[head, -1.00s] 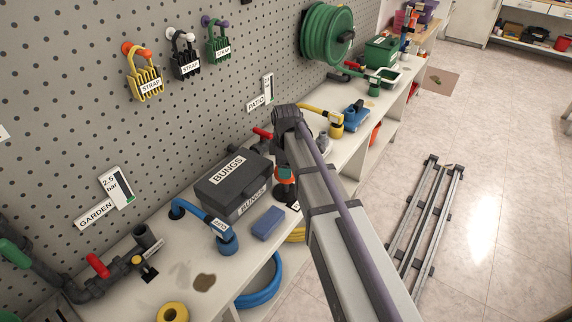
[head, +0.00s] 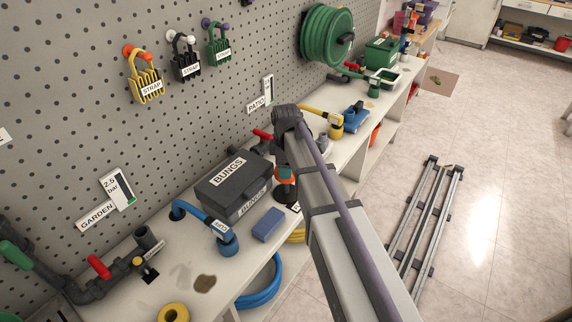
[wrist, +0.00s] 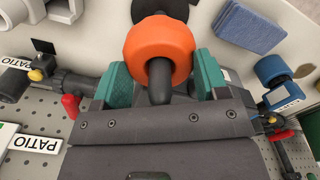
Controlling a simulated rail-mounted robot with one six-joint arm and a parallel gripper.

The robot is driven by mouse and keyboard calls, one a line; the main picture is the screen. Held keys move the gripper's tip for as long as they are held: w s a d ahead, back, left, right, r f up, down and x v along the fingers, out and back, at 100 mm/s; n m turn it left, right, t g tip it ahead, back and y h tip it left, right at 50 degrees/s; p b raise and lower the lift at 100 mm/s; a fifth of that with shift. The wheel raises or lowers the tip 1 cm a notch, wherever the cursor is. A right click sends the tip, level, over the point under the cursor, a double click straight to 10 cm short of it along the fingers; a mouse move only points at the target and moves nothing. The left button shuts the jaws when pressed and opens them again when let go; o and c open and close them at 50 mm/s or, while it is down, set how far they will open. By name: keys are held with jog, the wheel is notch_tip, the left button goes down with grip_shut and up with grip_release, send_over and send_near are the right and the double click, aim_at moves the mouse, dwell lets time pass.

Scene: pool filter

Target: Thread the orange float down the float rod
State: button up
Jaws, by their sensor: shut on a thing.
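The orange float (wrist: 160,50) is a thick ring between the green pads of my gripper (wrist: 160,76) in the wrist view. My gripper is shut on it. The dark float rod (wrist: 159,86) shows in the float's hole, its rounded end towards my palm, so the float appears to be around the rod. In the head view a little of the float (head: 285,174) shows below my wrist. The dark stand (head: 287,194) of the rod is beneath it at the bench's front edge. My arm hides much of both.
The black BUNGS box (head: 233,186) stands just left of my gripper. A blue sponge (head: 268,223) and a blue hose fitting (head: 228,242) are nearer. A red-handled valve (head: 263,134) is behind. The floor to the right is mostly open, with metal rails (head: 428,215) lying there.

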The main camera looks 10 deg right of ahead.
jog(key=shift+f+b, duration=0.7)
dwell(0.5)
jog(key=shift+r+p, duration=0.7)
jog(key=shift+f+b, duration=0.65)
dwell(0.5)
jog(key=shift+r, duration=0.1)
jog(key=shift+r+p, duration=0.6)
jog(key=shift+p, duration=0.1)
jog(key=o, duration=1.1)
jog(key=shift+f, duration=0.1)
